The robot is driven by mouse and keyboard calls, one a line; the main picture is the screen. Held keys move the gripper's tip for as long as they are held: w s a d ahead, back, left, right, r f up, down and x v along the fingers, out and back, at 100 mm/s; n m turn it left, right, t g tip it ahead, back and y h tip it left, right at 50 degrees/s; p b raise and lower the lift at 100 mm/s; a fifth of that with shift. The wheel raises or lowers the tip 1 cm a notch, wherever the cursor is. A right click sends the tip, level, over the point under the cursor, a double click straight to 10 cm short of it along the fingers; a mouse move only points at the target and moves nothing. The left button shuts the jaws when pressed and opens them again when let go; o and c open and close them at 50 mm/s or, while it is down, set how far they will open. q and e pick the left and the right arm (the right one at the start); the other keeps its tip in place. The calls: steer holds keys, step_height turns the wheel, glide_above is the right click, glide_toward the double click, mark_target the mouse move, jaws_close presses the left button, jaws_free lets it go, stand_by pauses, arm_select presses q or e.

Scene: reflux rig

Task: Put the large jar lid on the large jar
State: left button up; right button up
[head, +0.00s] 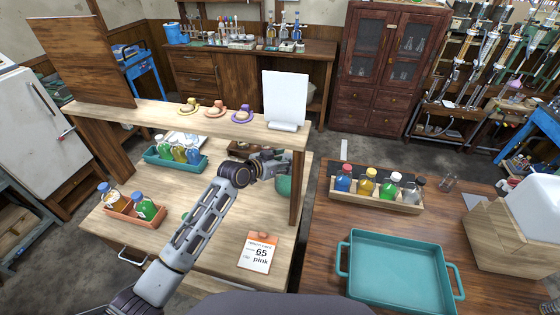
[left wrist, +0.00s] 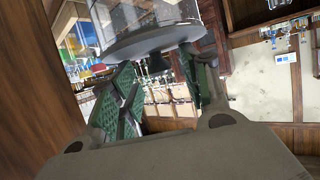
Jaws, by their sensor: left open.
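My left gripper (head: 270,164) reaches under the raised shelf of the left bench, and the shelf and post partly hide that space. In the left wrist view its green-padded fingers (left wrist: 165,95) are open, one on each side. A round grey lid (left wrist: 150,42) with a dark knob (left wrist: 157,64) is just beyond the fingertips, with the knob toward the gap between them. Clear glass of what looks like the large jar (left wrist: 128,14) lies directly against the lid's far side. I cannot make out the jar or lid in the head view. My right gripper is not in view.
A wooden shelf (head: 170,116) spans above the left bench and carries three small dishes and a white board (head: 285,98). A teal bowl (head: 284,186) is near the gripper. A teal tray (head: 400,275) is on the right table.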

arm_select(q)
steer(key=v, duration=1.2)
stand_by(0.4)
stand_by(0.9)
